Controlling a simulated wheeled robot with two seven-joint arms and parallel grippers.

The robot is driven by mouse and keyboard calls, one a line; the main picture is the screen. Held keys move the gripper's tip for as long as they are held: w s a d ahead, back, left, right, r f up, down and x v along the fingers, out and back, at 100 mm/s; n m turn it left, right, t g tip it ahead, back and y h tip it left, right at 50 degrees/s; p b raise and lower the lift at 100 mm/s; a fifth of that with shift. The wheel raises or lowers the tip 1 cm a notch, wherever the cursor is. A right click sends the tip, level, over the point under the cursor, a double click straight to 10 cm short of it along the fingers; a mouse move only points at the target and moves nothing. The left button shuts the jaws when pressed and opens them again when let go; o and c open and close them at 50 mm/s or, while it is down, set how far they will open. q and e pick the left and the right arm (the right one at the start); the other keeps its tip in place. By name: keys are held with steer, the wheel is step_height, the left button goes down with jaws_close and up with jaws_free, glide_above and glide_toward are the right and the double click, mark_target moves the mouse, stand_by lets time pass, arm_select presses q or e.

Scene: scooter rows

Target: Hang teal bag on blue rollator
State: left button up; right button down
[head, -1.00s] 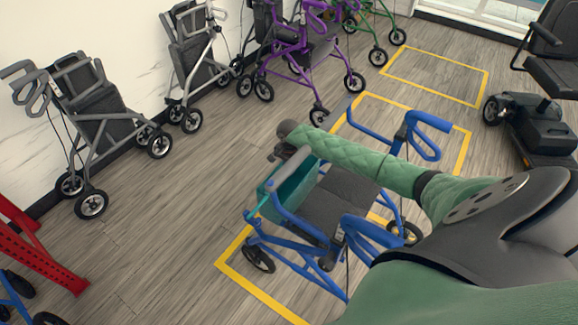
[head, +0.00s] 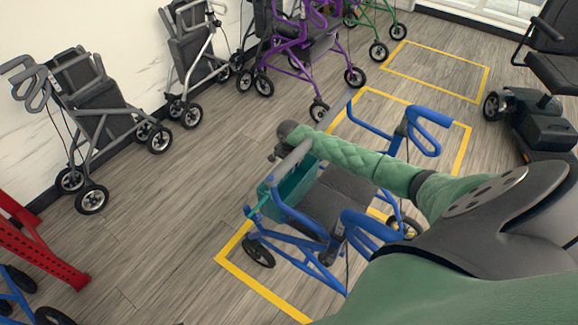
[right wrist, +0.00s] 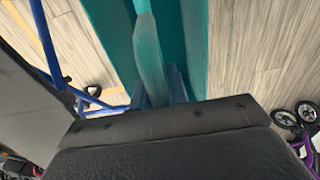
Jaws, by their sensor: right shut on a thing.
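The teal bag (head: 292,188) hangs at the front end of the blue rollator (head: 352,222), beside its frame and dark seat. Blue tubes partly cover it. My right gripper (head: 272,157) is above the bag, at the end of the green arm reaching over the rollator. In the right wrist view the gripper is shut on a teal strap (right wrist: 150,60) of the bag (right wrist: 115,25). Blue rollator tubes (right wrist: 48,55) run close by on the left. I cannot tell whether the strap rests on the frame. My left gripper is not in view.
The blue rollator stands in a yellow floor outline (head: 255,290). Grey (head: 95,120), silver (head: 190,55) and purple (head: 305,45) rollators line the wall. A red frame (head: 45,245) is at left, a mobility scooter (head: 540,120) at right. The floor (head: 160,220) left of the blue rollator is clear.

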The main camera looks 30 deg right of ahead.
stand_by(0.3)
steer(key=c, duration=1.3)
jaws_free()
steer(key=shift+r, duration=3.85)
